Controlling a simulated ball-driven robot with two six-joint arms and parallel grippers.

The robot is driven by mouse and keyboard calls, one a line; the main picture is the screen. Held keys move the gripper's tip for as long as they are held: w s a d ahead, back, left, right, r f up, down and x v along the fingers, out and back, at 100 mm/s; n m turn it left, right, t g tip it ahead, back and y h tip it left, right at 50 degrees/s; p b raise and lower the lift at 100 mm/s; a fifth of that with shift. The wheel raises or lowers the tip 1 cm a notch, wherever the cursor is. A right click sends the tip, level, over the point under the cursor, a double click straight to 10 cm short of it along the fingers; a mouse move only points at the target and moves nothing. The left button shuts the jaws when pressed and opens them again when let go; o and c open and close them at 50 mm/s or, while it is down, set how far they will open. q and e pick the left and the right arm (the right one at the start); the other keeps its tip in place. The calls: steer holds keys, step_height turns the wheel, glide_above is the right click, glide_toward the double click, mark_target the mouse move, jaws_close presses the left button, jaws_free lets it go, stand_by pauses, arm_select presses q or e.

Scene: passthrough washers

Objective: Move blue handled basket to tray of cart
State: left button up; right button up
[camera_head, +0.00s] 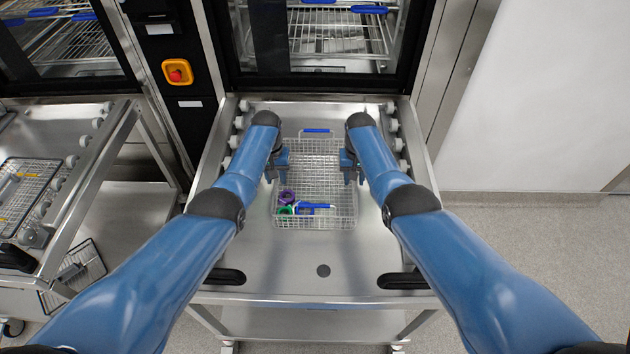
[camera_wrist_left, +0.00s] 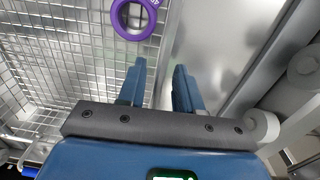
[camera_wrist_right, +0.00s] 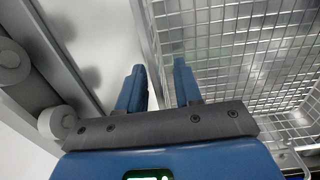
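The wire basket (camera_head: 345,222) sits on the steel top of the cart (camera_head: 255,262) in front of the washer. It has a blue handle (camera_head: 317,131) at its far end and another blue bar (camera_head: 318,205) near its front. A purple ring (camera_head: 287,196) and a green ring (camera_head: 285,210) lie in its front left corner. My left gripper (camera_head: 276,172) is open at the basket's left wall, its fingers on either side of the wall. My right gripper (camera_head: 352,174) is open at the right wall in the same way. The fingertips' contact with the wire is unclear.
The washer (camera_head: 320,82) stands behind the cart, with racks visible through its glass. Rollers (camera_head: 238,122) line the cart's sides. Another cart (camera_head: 105,165) with a wire basket (camera_head: 22,190) stands at the left. Clear steel surface lies in front of the basket.

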arm_select(q)
step_height(320, 180, up, 12)
steer(key=shift+a, duration=0.15)
arm_select(e)
step_height(320, 180, up, 12)
steer(key=shift+a, duration=0.15)
stand_by(0.9)
stand_by(0.4)
